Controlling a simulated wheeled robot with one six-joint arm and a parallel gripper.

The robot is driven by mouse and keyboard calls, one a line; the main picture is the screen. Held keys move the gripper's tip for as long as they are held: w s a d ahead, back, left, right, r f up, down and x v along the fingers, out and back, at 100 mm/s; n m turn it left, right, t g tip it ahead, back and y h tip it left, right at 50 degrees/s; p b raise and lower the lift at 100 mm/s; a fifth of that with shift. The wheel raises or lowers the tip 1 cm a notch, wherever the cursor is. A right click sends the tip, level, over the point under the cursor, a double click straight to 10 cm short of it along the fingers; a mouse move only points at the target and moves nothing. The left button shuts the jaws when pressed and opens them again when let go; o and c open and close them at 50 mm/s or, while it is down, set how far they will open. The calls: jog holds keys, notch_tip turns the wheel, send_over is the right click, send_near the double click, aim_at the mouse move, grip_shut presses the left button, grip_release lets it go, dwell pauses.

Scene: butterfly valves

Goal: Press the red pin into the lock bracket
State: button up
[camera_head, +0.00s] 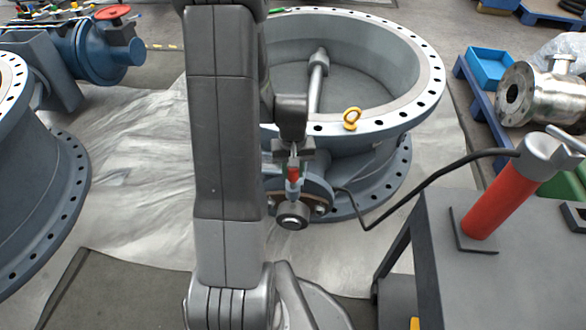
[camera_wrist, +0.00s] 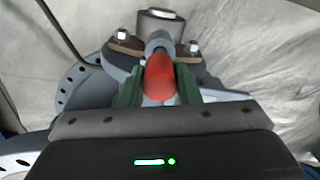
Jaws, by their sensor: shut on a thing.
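The red pin (camera_head: 293,174) stands between the fingers of my gripper (camera_head: 293,162), just above the valve's shaft end in the head view. In the wrist view its rounded red top (camera_wrist: 159,77) shows between the two green fingers of my gripper (camera_wrist: 159,88), which is shut on it. The lock bracket (camera_wrist: 125,50) appears to be the bolted flange part around the grey shaft, just beyond the pin. The pin's lower end is hidden, so I cannot tell whether it is in a hole. A round grey shaft end (camera_head: 292,215) shows below the pin.
The large grey butterfly valve (camera_head: 385,125) stands behind my gripper, with a yellow eyebolt (camera_head: 351,118) on its rim. A dark table (camera_head: 510,260) at the right carries a red cylinder (camera_head: 500,200) with a bent black rod or cable reaching toward the valve. Another valve (camera_head: 35,180) stands left.

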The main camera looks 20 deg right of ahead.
jog(key=shift+f+b, duration=1.3)
jog(key=shift+f, duration=0.55)
jog(key=o, duration=1.5)
jog(key=shift+o, duration=0.2)
jog(key=shift+r, duration=0.2)
jog(key=shift+r+p, duration=2.5)
jog(key=shift+r, duration=0.4)
